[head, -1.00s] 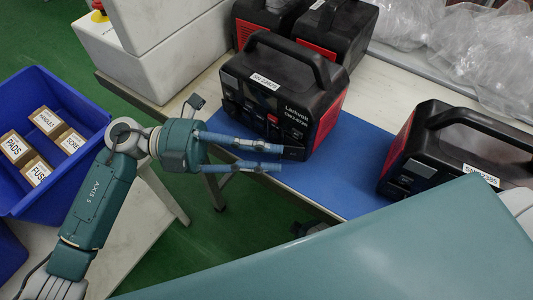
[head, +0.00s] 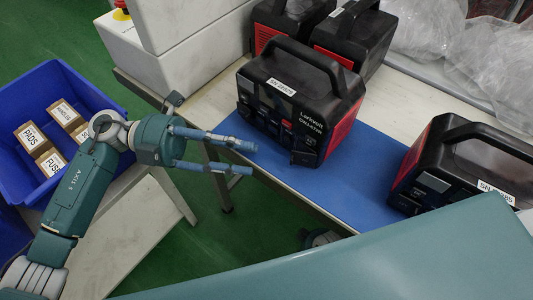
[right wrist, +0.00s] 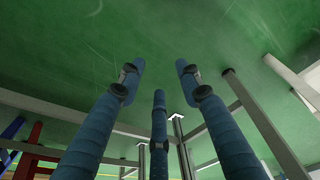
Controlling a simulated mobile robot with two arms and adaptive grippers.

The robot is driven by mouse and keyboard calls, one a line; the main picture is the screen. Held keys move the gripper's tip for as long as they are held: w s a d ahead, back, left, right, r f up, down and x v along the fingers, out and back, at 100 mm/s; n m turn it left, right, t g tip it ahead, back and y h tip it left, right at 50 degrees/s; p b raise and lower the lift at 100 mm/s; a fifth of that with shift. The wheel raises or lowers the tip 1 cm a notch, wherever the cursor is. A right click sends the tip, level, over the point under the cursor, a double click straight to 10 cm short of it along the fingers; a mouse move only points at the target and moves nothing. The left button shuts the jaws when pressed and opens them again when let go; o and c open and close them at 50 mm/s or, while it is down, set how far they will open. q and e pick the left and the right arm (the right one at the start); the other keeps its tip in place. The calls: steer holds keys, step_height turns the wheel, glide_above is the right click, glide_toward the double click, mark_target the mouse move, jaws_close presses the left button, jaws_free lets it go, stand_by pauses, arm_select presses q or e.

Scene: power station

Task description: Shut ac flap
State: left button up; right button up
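The black and red power station (head: 296,105) stands upright on the blue mat (head: 343,165) in the head view. A small dark flap (head: 303,158) seems to stick out at the lower right of its front face; whether it is the AC flap and how far open it is, I cannot tell. My left gripper (head: 252,159) is open and empty, in front of the station's lower front and apart from it, with its fingers pointing right. In the right wrist view my right gripper (right wrist: 160,70) is open and empty, its fingers spread over green floor.
A second power station (head: 455,165) stands at the right. Others (head: 350,40) stand behind. Plastic-wrapped items (head: 430,30) lie at the back. A blue bin (head: 60,90) with labelled boxes is at the left. Table legs and beams (right wrist: 255,120) show near the right gripper.

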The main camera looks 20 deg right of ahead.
arm_select(q)
steer(key=shift+v, duration=2.4)
